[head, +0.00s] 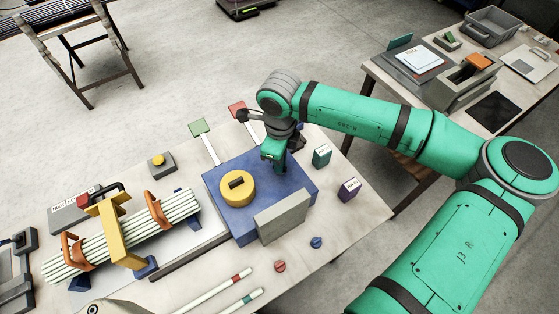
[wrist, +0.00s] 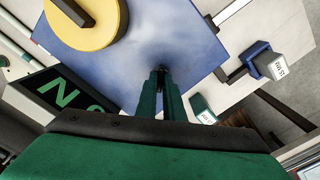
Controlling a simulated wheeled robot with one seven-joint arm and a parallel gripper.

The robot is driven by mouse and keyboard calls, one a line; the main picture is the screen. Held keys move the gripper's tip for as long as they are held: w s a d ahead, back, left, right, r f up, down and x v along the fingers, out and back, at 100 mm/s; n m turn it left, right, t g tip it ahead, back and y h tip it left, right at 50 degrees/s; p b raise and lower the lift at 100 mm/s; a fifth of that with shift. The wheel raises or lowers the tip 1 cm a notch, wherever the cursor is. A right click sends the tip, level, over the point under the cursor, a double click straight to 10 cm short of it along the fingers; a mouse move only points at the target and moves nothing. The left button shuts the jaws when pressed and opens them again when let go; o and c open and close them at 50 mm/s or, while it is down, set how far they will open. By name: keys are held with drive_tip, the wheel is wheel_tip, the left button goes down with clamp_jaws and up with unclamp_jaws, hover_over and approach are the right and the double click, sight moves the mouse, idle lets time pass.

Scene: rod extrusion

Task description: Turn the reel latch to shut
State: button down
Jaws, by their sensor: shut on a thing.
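A blue block (head: 230,218) bears a yellow disc (head: 244,197) with a dark bar across it. The disc also shows at the upper left of the wrist view (wrist: 88,38). My gripper (head: 277,160) reaches down at the block's back right corner, beside the disc and apart from it. In the wrist view its two green fingers are close together over the blue top (wrist: 140,50). They are shut on a small dark part (wrist: 162,68) at their tips, seemingly the reel latch. The fingers hide most of it, so its angle cannot be told.
A grey upright panel (head: 282,218) stands at the block's front. Green (head: 321,156) and purple (head: 348,189) labelled blocks stand to the right. A bundle of pale rods (head: 170,210) lies in orange clamps at left. A second table (head: 420,115) is at the upper right.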

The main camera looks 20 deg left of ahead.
drive_tip(key=n, duration=0.5)
drive_tip(key=shift+n, duration=0.3)
drive_tip(key=n, duration=0.4)
drive_tip(key=shift+n, duration=0.3)
drive_tip(key=c, duration=1.9)
unclamp_jaws()
drive_tip(key=shift+o, duration=0.2)
drive_tip(key=shift+r, duration=0.1)
wheel_tip(320, 180, up, 11)
drive_tip(key=shift+w, duration=0.2)
